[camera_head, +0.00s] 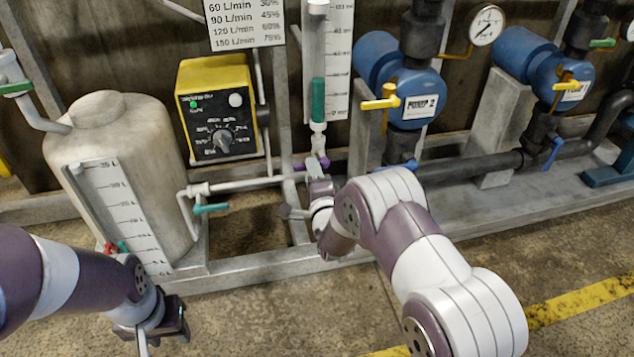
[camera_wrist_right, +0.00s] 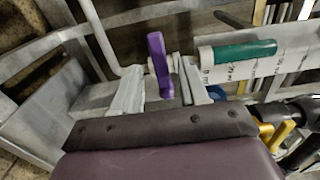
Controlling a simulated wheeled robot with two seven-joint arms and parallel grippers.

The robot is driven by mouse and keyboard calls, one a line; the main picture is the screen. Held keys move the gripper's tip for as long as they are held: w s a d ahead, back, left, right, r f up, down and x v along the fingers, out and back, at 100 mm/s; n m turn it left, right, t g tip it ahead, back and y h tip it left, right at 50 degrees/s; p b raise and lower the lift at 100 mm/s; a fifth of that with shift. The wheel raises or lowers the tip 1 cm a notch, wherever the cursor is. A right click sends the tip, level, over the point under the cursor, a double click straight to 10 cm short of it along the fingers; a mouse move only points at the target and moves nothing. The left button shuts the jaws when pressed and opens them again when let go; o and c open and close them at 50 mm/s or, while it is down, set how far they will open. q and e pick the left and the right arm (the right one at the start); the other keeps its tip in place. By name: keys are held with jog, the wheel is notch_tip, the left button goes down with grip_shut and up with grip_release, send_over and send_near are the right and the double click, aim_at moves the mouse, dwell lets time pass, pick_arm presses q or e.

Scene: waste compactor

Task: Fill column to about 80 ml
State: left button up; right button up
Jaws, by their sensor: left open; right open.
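The column (camera_head: 317,60) is a narrow upright tube before a white scale plate (camera_head: 341,50). Green liquid (camera_head: 318,100) fills its lower part; the scale numbers are too small to read surely. The green part also shows in the right wrist view (camera_wrist_right: 240,52). Below the column is a purple valve handle (camera_head: 322,162), also in the right wrist view (camera_wrist_right: 158,64). My right gripper (camera_head: 314,172) is open just below the column, with the purple handle showing between its fingers (camera_wrist_right: 163,85); contact is unclear. My left gripper (camera_head: 155,335) hangs open and empty at lower left.
A white tank (camera_head: 125,165) with a scale stands at left. A yellow control box (camera_head: 217,108) with a dial is behind. Another teal valve handle (camera_head: 211,208) sits on the pipe. Blue pumps (camera_head: 405,85) stand at right. A metal frame (camera_head: 240,268) borders the open floor.

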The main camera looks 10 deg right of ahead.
jog(key=s+p, duration=0.3)
jog(key=s, duration=0.6)
jog(key=shift+s+d, duration=0.15)
jog(key=shift+s, duration=0.1)
